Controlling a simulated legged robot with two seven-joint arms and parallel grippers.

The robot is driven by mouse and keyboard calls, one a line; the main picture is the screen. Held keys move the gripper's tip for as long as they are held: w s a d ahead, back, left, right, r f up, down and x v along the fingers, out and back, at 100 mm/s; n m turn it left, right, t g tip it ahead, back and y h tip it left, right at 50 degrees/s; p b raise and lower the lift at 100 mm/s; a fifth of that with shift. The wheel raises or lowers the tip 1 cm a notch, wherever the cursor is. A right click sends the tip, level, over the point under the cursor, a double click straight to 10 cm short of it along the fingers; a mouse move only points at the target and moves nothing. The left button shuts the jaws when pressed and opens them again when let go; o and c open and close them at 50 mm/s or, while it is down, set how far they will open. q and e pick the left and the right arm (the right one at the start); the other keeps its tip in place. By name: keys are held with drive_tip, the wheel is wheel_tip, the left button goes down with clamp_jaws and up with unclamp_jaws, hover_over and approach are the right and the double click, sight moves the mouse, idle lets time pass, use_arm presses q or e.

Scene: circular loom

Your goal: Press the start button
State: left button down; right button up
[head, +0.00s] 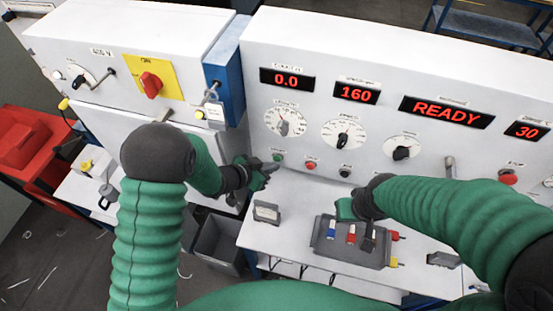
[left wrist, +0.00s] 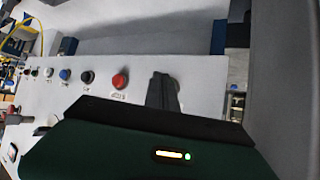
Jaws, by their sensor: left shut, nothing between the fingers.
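The green button (head: 278,157) sits at the left end of the button row on the white console's lower front. My left gripper (head: 270,167) is shut and empty, with its tips just beside and below that button in the head view. I cannot tell whether they touch. In the left wrist view the shut fingers (left wrist: 163,92) point at the white panel. The READY display (head: 447,111) is lit. My right gripper (head: 368,236) is over the grey tray, its fingers unclear.
A red button (head: 310,164) and a black button (head: 345,172) continue the row. Dials (head: 343,134) sit above. The grey tray (head: 325,252) holds coloured parts on the white shelf. A grey bin (head: 218,242) is below.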

use_arm(q)
drive_tip(key=shift+w+d, duration=0.15)
drive_tip(key=shift+w, duration=0.3)
idle(0.6)
drive_tip(key=shift+s, duration=0.1)
drive_tip(key=shift+s+a, duration=0.25)
drive_tip(key=shift+s, duration=0.5)
drive_tip(key=shift+s+a, duration=0.25)
drive_tip(key=shift+s, duration=0.55)
drive_tip(key=shift+s+a, duration=0.3)
drive_tip(key=shift+s, duration=0.5)
drive_tip(key=shift+s+a, duration=0.25)
drive_tip(key=shift+s, duration=0.55)
